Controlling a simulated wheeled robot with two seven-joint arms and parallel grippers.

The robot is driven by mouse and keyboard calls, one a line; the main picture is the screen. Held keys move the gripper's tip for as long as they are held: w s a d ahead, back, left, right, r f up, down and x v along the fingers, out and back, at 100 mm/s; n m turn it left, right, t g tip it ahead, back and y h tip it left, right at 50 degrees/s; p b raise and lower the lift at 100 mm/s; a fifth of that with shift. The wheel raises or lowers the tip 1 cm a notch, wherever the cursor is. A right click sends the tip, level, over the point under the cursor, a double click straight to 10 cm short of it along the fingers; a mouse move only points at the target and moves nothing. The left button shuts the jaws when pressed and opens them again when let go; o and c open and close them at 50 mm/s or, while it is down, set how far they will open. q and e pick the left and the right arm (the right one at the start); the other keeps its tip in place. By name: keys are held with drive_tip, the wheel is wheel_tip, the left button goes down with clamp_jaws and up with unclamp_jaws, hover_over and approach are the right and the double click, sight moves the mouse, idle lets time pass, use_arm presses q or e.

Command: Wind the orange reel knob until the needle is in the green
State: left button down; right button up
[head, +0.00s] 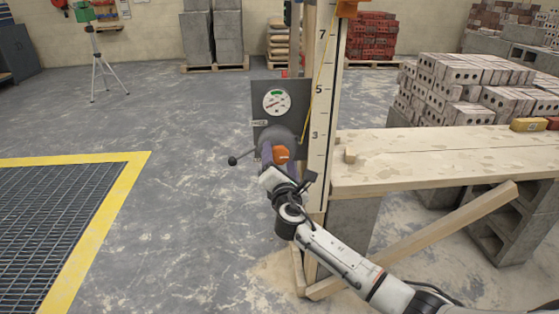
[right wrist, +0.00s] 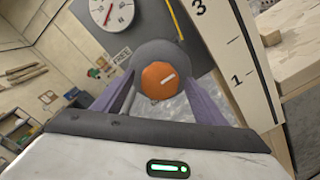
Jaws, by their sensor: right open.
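The orange reel knob (head: 281,154) sits on a dark grey round hub below the gauge plate, and in the right wrist view the knob (right wrist: 158,80) faces me with a white mark on it. The round white gauge (head: 276,101) has a green patch at its top; its needle is too small to read surely. It is cut off at the top of the right wrist view (right wrist: 112,12). My right gripper (head: 272,152) is open at the knob, its purple fingers on either side; contact cannot be told. My left gripper is not in view.
A lever with a black ball end (head: 232,160) sticks out left of the hub. A numbered board (head: 321,100) stands close on the right, beside a wooden plank bench (head: 440,160). A plate label reads "FREE" (right wrist: 122,55). Open floor lies to the left.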

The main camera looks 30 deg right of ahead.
drive_tip(key=c, duration=1)
drive_tip(key=shift+c, duration=0.2)
drive_tip(key=shift+f, duration=0.1)
